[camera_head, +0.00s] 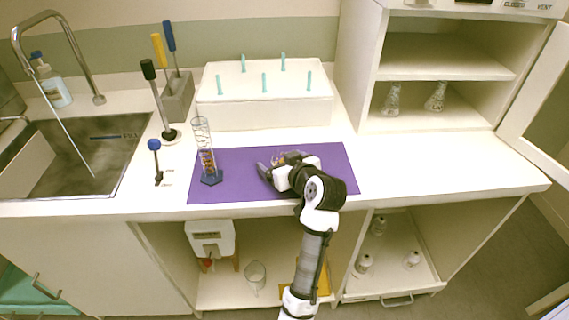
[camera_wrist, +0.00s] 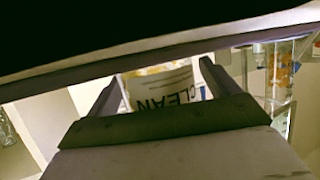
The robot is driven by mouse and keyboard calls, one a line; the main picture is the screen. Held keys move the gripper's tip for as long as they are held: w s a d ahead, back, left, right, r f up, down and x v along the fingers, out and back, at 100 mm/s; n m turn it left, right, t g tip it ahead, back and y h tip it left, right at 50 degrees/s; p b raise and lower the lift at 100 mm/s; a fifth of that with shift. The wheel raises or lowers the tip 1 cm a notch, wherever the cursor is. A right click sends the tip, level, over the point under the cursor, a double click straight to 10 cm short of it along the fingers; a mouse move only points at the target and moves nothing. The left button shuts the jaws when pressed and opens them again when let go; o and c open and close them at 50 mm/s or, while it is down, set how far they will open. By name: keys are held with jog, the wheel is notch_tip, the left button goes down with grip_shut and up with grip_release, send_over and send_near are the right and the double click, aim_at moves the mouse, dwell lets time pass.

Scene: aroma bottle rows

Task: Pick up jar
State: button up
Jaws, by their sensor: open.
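A jar (camera_wrist: 160,82) with a white label reading "CLEAN" and yellowish contents stands between the two fingers of my gripper (camera_wrist: 162,88) in the wrist view. My gripper is open, with one finger on each side of the jar; I cannot tell whether either finger touches it. In the head view my gripper (camera_head: 277,172) is low over the purple mat (camera_head: 240,185). There only a small part of the jar (camera_head: 291,156) shows behind the gripper, and the rest is hidden.
A tall clear cylinder (camera_head: 205,150) with colourful contents and a blue base stands on the mat, left of my gripper. A white box with teal pegs (camera_head: 263,110) stands behind. The sink (camera_head: 85,150) is left, an open cabinet (camera_head: 440,100) right.

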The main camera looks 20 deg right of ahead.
jog(key=c, duration=1.1)
jog(key=shift+r, duration=0.1)
